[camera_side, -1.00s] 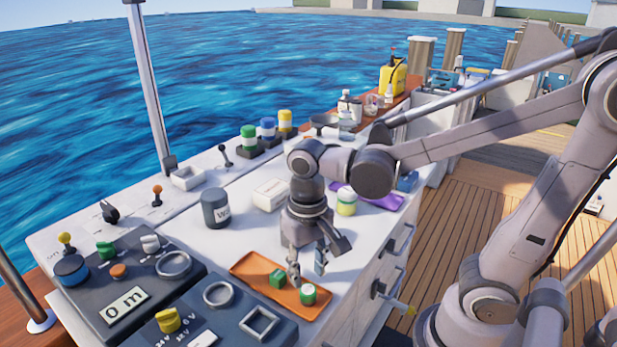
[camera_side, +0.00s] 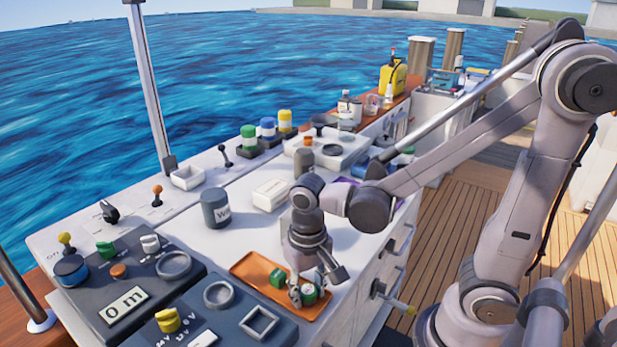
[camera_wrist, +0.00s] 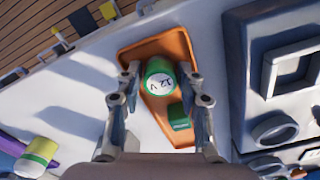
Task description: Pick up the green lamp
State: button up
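The green lamp, a short green cylinder with a white top marked "12 V" (camera_wrist: 159,84), lies on the orange tray (camera_wrist: 180,42). It also shows partly hidden between my fingers in the side view (camera_side: 308,294). My gripper (camera_wrist: 162,76) is open, with one finger on each side of the lamp and narrow gaps visible in the wrist view. A small green block (camera_wrist: 179,117) lies on the same tray, near the right finger. It also shows in the side view (camera_side: 277,278).
Dark control panels (camera_side: 125,285) stand left of and in front of the tray. A dark grey canister (camera_side: 215,208) and a white box (camera_side: 271,194) stand behind it. A drawer front with handles (camera_side: 388,260) drops away on the right.

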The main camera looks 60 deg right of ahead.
jog(key=c, duration=0.7)
jog(key=shift+r, duration=0.15)
